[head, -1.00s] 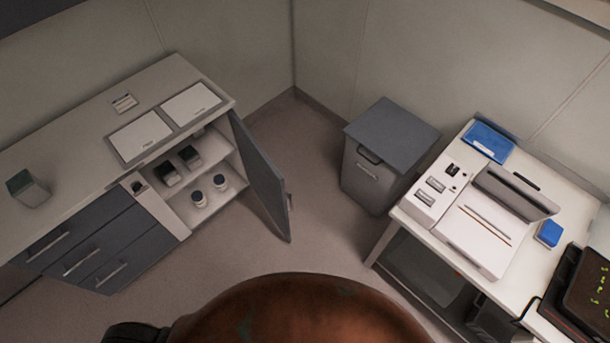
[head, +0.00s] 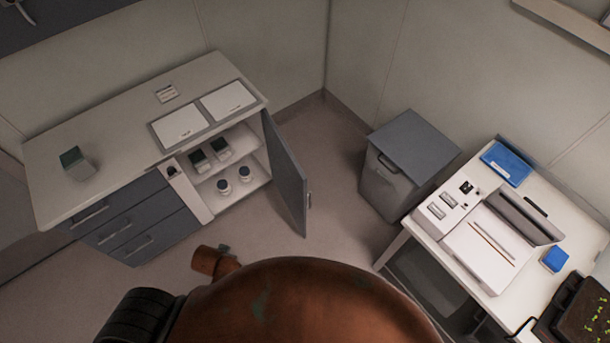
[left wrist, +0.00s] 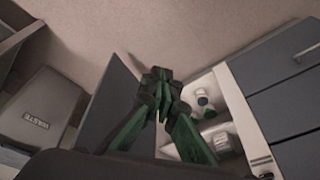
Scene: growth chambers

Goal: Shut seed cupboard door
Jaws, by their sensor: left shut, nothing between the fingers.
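The seed cupboard door (head: 286,172) is a dark grey panel standing wide open at the right end of the counter unit, with a handle near its free edge. The open cupboard (head: 262,180) shows two shelves, with dark-topped boxes on the upper and white jars on the lower. In the left wrist view, my left gripper (left wrist: 161,74) is shut and empty. It appears between the door (left wrist: 110,95) and the cupboard opening with its jars (left wrist: 203,98); I cannot tell whether it touches the door. The head view does not show this gripper. My right gripper is in neither view.
A grey waste bin (head: 385,188) stands to the right of the door, with bare floor between. Grey drawers (head: 135,238) are left of the cupboard. A white table (head: 407,228) with equipment stands at the right.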

